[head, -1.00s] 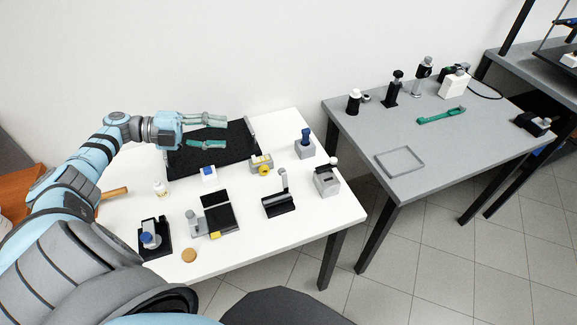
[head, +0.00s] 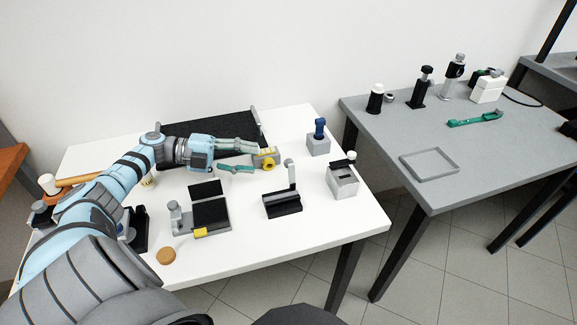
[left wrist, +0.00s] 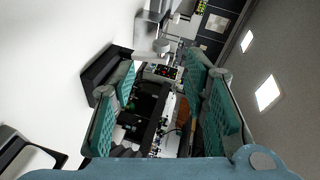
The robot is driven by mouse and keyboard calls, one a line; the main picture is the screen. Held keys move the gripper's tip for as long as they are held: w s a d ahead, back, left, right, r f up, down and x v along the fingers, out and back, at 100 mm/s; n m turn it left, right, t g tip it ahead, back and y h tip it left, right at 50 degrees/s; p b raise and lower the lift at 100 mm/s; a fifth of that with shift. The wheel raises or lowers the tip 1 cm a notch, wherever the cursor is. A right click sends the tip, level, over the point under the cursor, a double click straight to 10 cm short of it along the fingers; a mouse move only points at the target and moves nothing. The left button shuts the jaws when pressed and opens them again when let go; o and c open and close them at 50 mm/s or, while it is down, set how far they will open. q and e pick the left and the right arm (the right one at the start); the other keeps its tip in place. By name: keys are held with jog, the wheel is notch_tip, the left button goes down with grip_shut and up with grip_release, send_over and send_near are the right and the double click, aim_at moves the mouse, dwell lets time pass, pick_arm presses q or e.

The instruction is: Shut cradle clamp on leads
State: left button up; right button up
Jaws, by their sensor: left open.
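A black cradle (head: 283,204) stands near the right front of the white table. A grey arm (head: 291,175) stands up from it, raised and not lying over the cradle; I take this as the cradle clamp. I cannot make out any leads in it. My left gripper (head: 257,157) is open, left of and behind the cradle and apart from it. Its fingertips point right, close to a yellow ring on a grey block (head: 266,160); I cannot tell whether they touch. In the left wrist view the green finger pads (left wrist: 165,105) are wide apart with nothing held between them.
A grey box with a black top (head: 343,183) and a grey block with a blue knob (head: 319,143) stand at the right. A black pad device (head: 211,215) lies left of the cradle. A black mat (head: 240,130) lies behind. The front right tabletop is clear.

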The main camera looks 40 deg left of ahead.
aim_at(288, 163)
pick_arm(q)
jog(key=x, duration=1.1)
jog(key=shift+r, duration=0.1)
grip_shut()
